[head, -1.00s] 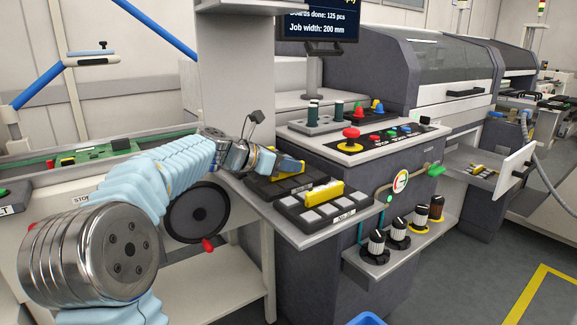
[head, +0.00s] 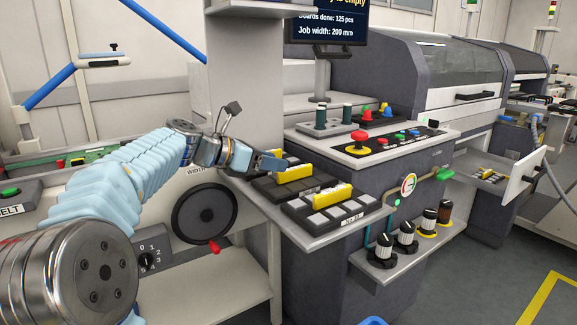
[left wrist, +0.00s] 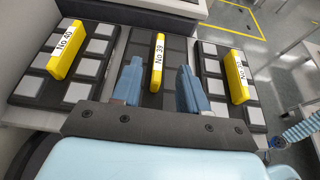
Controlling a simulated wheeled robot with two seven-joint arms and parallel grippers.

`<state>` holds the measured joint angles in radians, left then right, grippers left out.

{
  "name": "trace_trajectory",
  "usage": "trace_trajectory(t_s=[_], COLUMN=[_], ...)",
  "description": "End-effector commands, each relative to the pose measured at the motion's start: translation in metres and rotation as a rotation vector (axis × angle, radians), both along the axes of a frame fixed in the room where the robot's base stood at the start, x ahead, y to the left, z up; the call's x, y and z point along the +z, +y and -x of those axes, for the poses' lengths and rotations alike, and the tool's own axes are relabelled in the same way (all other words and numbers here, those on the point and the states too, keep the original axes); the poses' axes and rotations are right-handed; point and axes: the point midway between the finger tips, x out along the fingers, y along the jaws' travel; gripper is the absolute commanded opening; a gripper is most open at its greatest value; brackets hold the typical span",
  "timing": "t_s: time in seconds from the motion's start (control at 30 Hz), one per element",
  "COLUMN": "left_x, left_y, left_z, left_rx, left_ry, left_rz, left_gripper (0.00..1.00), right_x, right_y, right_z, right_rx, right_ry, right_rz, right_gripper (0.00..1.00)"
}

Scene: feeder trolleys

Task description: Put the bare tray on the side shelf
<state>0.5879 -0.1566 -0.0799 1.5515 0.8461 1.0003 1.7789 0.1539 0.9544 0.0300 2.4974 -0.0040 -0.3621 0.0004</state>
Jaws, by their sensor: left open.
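Three dark trays with yellow handles lie side by side on a pale ledge. The middle tray (left wrist: 144,50), with a handle (left wrist: 158,62) marked No 39, shows dark pockets without pale squares. The left tray (left wrist: 38,83), marked No 40, and the right tray (left wrist: 210,82) hold pale square pieces. My left gripper (left wrist: 158,68) is open, its blue fingers on either side of the middle handle, with gaps visible; depth is unclear. In the head view my left gripper (head: 272,161) is just behind the middle handle (head: 295,173).
A lower shelf (head: 430,240) on the dark machine bears several knob-topped items. A pale shelf (head: 482,179) at the right holds a small tray. A control panel (head: 380,150) with a red button and a screen (head: 327,28) stand behind the trays.

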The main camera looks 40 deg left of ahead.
Motion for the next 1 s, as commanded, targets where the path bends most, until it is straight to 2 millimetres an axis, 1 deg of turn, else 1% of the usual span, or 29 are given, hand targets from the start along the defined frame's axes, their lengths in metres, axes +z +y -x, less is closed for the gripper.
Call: trace_trajectory(t_s=[0.03,0.1,0.2,0.3,1.0], left_x=[0.005,0.009,0.013,0.015,0.016], left_y=[0.003,0.006,0.009,0.011,0.011], left_z=[0.009,0.020,0.030,0.035,0.036], left_rx=[0.002,0.003,0.001,0.001,0.000], left_ry=[-0.002,-0.001,-0.001,0.000,0.001], left_rz=[-0.002,-0.001,0.000,0.001,0.001], left_gripper=[0.43,0.43,0.43,0.43,0.43], right_x=[0.000,0.000,0.000,0.000,0.000], right_y=[0.000,0.000,0.000,0.000,0.000], right_z=[0.000,0.000,0.000,0.000,0.000], right_rx=[0.000,0.000,0.000,0.000,0.000], right_ry=[0.000,0.000,0.000,0.000,0.000], right_rz=[0.000,0.000,0.000,0.000,0.000], right_gripper=[0.43,0.43,0.43,0.43,0.43])
